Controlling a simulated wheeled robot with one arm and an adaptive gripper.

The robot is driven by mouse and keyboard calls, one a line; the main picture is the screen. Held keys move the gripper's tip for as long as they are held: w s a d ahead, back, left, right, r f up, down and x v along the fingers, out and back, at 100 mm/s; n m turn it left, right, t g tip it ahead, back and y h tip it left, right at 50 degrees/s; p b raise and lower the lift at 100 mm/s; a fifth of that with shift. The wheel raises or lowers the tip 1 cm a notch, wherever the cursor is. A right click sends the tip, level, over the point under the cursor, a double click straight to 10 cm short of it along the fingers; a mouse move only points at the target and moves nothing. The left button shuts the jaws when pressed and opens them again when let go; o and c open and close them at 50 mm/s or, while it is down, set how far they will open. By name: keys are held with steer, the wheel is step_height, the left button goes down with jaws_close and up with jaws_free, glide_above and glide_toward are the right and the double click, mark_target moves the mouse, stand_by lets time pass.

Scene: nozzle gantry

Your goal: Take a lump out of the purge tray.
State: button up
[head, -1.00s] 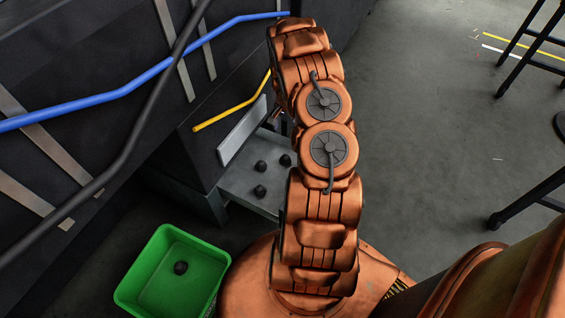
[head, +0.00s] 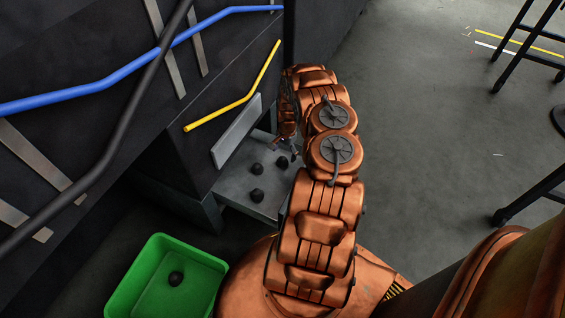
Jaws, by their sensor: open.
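The purge tray (head: 232,186) is a grey, low-edged tray against the dark machine. Three dark round lumps show on it: one at the near side (head: 257,195), one behind it (head: 257,169), and one at the right (head: 282,162). My gripper (head: 292,152) is small in view at the tray's far right side. It is open, close above and beside the right lump; I cannot tell whether it touches it. My arm hides the tray's right part.
A green bin (head: 127,283) with one dark lump (head: 176,278) in it stands on the floor at lower left. A yellow pipe (head: 238,100) and a blue pipe (head: 90,88) run along the machine. The floor at right is mostly clear.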

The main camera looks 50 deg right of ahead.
mark_target(283, 157)
steer(key=f, duration=0.1)
steer(key=f+b, duration=0.1)
steer(key=f, duration=0.1)
steer(key=f+b, duration=0.1)
steer(key=f, duration=0.1)
steer(key=shift+w+a, duration=0.25)
steer(key=shift+w, duration=0.05)
steer(key=shift+c, duration=0.4)
steer(key=c, duration=1.2)
